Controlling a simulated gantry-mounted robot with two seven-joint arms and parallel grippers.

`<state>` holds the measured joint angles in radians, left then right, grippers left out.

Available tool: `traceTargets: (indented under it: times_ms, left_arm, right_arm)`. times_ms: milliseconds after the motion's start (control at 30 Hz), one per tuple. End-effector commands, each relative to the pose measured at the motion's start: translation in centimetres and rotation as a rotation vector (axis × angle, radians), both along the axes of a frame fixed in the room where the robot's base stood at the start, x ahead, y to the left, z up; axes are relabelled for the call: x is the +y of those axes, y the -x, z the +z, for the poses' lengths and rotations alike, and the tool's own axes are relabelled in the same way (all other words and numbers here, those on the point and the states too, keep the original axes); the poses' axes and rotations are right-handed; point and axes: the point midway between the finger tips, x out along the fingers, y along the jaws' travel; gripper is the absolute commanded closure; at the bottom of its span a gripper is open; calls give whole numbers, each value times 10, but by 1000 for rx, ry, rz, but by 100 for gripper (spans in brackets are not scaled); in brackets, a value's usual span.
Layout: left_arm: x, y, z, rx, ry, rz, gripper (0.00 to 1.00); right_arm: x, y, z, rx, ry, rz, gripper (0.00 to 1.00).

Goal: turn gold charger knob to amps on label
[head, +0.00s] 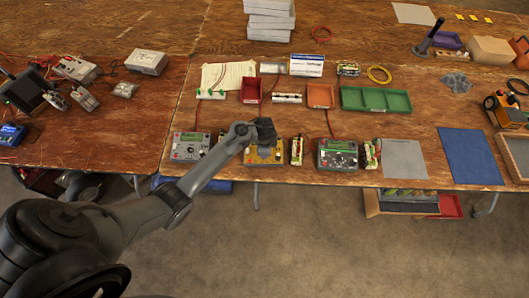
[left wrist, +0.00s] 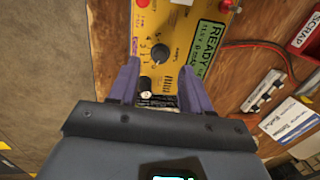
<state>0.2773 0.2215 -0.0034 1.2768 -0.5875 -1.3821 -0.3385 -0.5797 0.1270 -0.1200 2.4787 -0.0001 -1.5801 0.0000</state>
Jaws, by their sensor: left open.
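The gold charger (head: 264,157) lies at the table's front edge in the head view, partly hidden by my left gripper (head: 264,130). In the left wrist view the gold charger (left wrist: 180,20) shows its yellow face, a dial with printed numbers and a black knob (left wrist: 160,53). A green display (left wrist: 206,48) reads "READY"; its smaller line is too small to read surely. My left gripper (left wrist: 159,68) is open, its two purple-grey fingers apart, with the knob just beyond their tips. A small black-and-white part (left wrist: 145,87) shows between the fingers. My right gripper is not visible.
A grey charger (head: 190,146) stands left and another charger (head: 337,154) right, with small circuit boards (head: 297,151) beside them. A grey mat (head: 404,158) and a blue mat (head: 469,156) lie right.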

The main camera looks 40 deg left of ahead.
Motion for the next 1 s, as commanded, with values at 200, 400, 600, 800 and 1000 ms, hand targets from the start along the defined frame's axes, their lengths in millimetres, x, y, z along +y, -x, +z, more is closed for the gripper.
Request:
traceTargets:
  times_ms: [200,400,600,800,1000]
  left_arm:
    - [3,-4,-29,1,-1,0,52]
    - [5,-6,-39,0,-1,1,52]
    - [5,-6,-40,-2,-1,1,52]
    - [5,-6,-40,-2,-1,1,66]
    - [5,-6,-40,-2,-1,1,96]
  right_arm:
    - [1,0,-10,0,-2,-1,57]
    - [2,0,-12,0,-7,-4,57]
    - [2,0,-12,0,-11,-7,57]
    - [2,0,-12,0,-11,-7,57]
    - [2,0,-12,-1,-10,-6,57]
